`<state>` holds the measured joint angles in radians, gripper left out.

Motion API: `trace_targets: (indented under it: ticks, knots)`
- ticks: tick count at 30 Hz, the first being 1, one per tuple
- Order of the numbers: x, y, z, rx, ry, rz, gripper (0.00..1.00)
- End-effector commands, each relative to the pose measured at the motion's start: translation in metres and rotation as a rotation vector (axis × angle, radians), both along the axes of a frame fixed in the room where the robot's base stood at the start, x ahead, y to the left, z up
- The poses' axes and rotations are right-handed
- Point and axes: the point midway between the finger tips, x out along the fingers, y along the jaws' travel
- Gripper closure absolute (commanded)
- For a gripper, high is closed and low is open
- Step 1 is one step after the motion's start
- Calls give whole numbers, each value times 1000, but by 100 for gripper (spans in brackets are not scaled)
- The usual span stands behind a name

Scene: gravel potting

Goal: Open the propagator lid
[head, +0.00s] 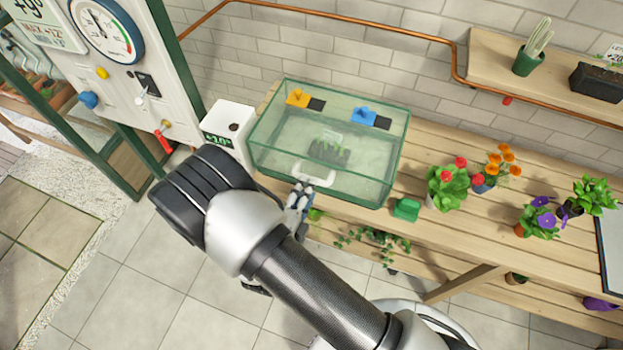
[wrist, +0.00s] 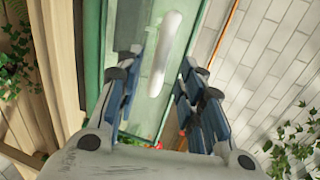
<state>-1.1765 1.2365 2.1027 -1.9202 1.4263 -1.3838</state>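The propagator (head: 330,185) is a clear box with green edges on the wooden bench. Its clear lid (head: 275,125) looks shut and carries a white bar handle (head: 314,176) at the front. A seedling tray shows dimly through it. My gripper (head: 300,196) is at the front of the propagator, just below and left of the handle. In the wrist view my gripper (wrist: 160,65) is open, and the white handle (wrist: 168,50) appears ahead between its fingers. I see no grip on the handle; the exact gap cannot be told.
A white box (head: 228,130) stands close on the left. A small green item (head: 406,209) and potted flowers (head: 447,185) stand to the right. A copper pipe (head: 350,28) runs along the wall.

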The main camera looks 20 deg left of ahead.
Motion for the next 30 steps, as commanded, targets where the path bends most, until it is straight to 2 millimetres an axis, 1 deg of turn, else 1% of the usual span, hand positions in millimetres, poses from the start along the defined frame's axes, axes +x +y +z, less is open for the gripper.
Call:
trace_targets:
  ticks: [1,3,6,9,13,20,23,30]
  knots:
    - [11,-3,-3,1,0,-6,64]
    - [22,-3,-5,1,0,-5,64]
    - [35,-3,-8,0,1,-2,64]
    - [44,-4,-10,1,0,-2,64]
    - [49,-4,-11,0,0,0,64]
    - [50,-4,-11,-1,1,0,64]
    - [50,-4,-11,-1,1,0,70]
    - [50,-4,-11,0,0,0,86]
